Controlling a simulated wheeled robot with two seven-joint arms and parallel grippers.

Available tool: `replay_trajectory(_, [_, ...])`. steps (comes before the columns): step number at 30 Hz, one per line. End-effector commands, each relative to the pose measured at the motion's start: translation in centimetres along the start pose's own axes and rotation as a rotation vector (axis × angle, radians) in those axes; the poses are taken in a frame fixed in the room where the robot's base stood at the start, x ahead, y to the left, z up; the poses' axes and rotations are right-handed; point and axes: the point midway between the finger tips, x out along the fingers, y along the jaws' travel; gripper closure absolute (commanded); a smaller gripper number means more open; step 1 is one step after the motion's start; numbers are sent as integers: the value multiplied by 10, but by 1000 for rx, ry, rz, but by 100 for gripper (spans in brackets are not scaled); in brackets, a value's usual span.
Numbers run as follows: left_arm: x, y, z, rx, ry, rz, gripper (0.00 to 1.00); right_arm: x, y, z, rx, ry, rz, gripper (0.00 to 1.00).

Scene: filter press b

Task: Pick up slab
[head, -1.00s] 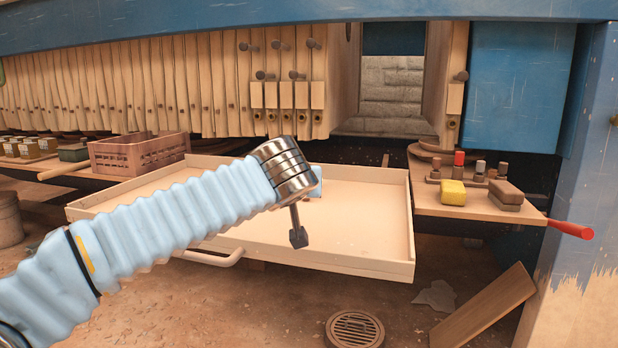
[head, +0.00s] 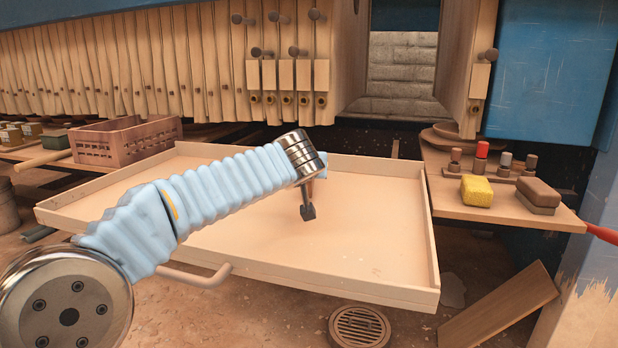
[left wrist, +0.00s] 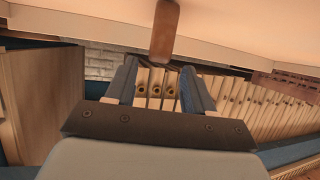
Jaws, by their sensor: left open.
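A brown, slab-like piece (left wrist: 165,30) shows in the left wrist view, just beyond the fingertips and lined up with the gap between them. In the head view only a small brown patch (head: 310,187) shows behind my left wrist, over the shallow cream tray (head: 432,245); most of it is hidden. I cannot tell whether it touches the tray. My left gripper (left wrist: 160,70) is open, its two fingers apart with nothing between them. In the head view its dark finger (head: 307,212) points down over the tray's middle. My right gripper is out of view.
A side shelf (head: 450,208) at right holds a yellow sponge (head: 476,190), a brown block (head: 538,194) and small capped bottles. A crate (head: 125,140) stands behind the tray's left corner. Hanging filter plates (head: 150,75) line the back. A loose board (head: 500,305) leans at lower right.

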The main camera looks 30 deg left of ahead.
Motion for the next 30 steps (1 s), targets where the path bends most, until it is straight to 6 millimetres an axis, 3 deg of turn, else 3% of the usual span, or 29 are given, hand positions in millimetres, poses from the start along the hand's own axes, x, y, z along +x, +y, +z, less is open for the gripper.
replay_trajectory(9, [45,4,-4,1,-1,-2,47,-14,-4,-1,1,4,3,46])
replay_trajectory(17, [50,4,-3,-1,0,0,47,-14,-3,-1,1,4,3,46])
replay_trajectory(28, [50,4,-3,-1,0,0,100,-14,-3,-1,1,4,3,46])
replay_trajectory(30, [50,4,-3,-1,-1,0,100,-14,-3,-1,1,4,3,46])
